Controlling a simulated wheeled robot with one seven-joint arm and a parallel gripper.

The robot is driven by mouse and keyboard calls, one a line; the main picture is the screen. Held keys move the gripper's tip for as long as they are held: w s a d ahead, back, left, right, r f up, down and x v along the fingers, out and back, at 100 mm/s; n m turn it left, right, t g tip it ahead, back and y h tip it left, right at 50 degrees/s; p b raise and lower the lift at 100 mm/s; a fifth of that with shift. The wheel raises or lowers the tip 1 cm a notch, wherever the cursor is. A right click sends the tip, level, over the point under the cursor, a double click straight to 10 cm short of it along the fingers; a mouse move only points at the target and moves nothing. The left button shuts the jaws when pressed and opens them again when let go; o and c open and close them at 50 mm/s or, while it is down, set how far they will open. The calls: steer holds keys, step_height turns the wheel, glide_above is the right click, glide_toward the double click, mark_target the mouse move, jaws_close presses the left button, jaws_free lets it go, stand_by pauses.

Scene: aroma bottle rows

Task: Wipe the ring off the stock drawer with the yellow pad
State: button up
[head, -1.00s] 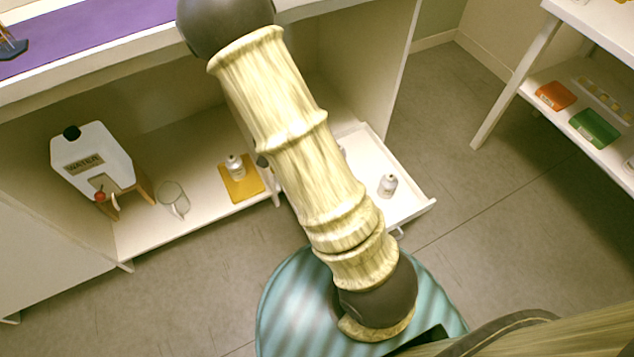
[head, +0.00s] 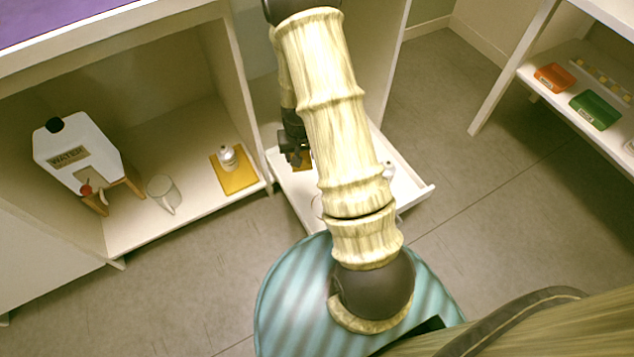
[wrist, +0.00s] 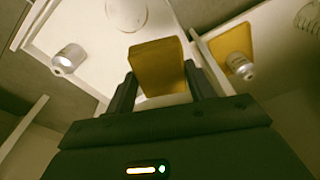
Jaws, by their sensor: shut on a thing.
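The yellow pad (wrist: 158,66) is between the two fingers of my gripper (wrist: 160,88) in the wrist view, and the gripper is shut on it. In the head view my gripper (head: 292,152) is over the left part of the open white stock drawer (head: 289,186), with a bit of the pad (head: 303,166) showing below it. A faint grey round mark, the ring (wrist: 126,13), shows on the drawer floor beyond the pad in the wrist view. In the head view my arm hides part of the drawer. I cannot tell whether the pad touches the drawer floor.
A small white bottle (wrist: 68,58) stands in the drawer, apart from the pad. On the shelf left of the drawer are a yellow mat (head: 238,181) with another bottle (head: 228,157), a glass mug (head: 162,193) and a water container (head: 80,157).

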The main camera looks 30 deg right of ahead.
steer(key=d+f+n+b, duration=0.2)
steer(key=f+b, duration=0.1)
steer(key=f, duration=0.5)
steer(key=d+f+n+b, duration=0.2)
steer(key=d+f+b, duration=0.1)
steer(key=f, duration=0.6)
steer(key=shift+s, duration=0.1)
